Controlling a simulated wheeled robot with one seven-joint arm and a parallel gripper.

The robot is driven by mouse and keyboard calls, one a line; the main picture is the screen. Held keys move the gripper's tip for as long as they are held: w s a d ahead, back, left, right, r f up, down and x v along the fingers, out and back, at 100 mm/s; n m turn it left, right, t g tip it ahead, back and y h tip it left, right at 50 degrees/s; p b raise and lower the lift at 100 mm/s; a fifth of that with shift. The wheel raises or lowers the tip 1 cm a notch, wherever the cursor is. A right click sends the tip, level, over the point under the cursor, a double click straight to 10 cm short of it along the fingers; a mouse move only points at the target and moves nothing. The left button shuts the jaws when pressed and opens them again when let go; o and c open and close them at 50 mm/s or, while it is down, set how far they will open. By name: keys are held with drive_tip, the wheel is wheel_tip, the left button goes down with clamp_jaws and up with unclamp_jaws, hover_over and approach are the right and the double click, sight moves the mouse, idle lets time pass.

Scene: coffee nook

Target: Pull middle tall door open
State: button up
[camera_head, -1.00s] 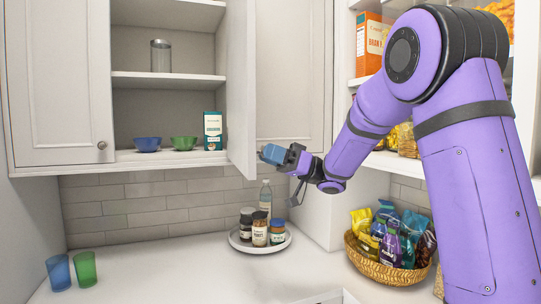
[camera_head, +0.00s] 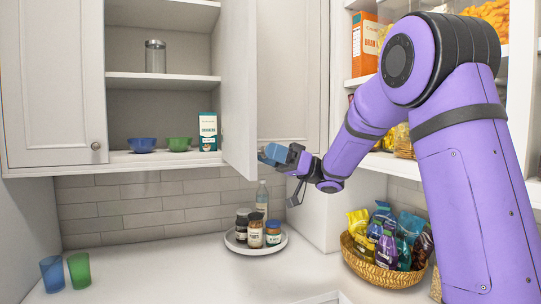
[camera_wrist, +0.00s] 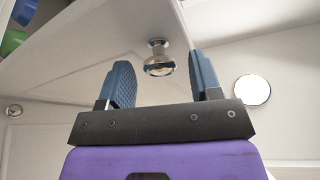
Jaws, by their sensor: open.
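The tall white door (camera_head: 239,85) stands swung out from the upper cabinet, beside the open shelves, in the head view. Its near edge juts toward the camera. Its round metal knob (camera_wrist: 158,58) shows in the wrist view, fixed on the pale door panel. My gripper (camera_head: 269,155) is at the right of the door's lower near edge. In the wrist view my open gripper (camera_wrist: 162,78) has its blue fingers on either side of the knob in the picture. I cannot tell whether they touch it. The knob is hidden in the head view.
A round tray (camera_head: 256,247) with jars and a bottle (camera_head: 262,196) stands on the counter below my gripper. A basket of bags (camera_head: 383,273) is to its right. Bowls (camera_head: 141,145) and a carton (camera_head: 208,131) sit on the lowest shelf. The counter's middle is clear.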

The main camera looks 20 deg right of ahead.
drive_tip(key=v, duration=1)
drive_tip(key=shift+d, duration=0.4)
drive_tip(key=shift+f, duration=0.1)
idle(0.3)
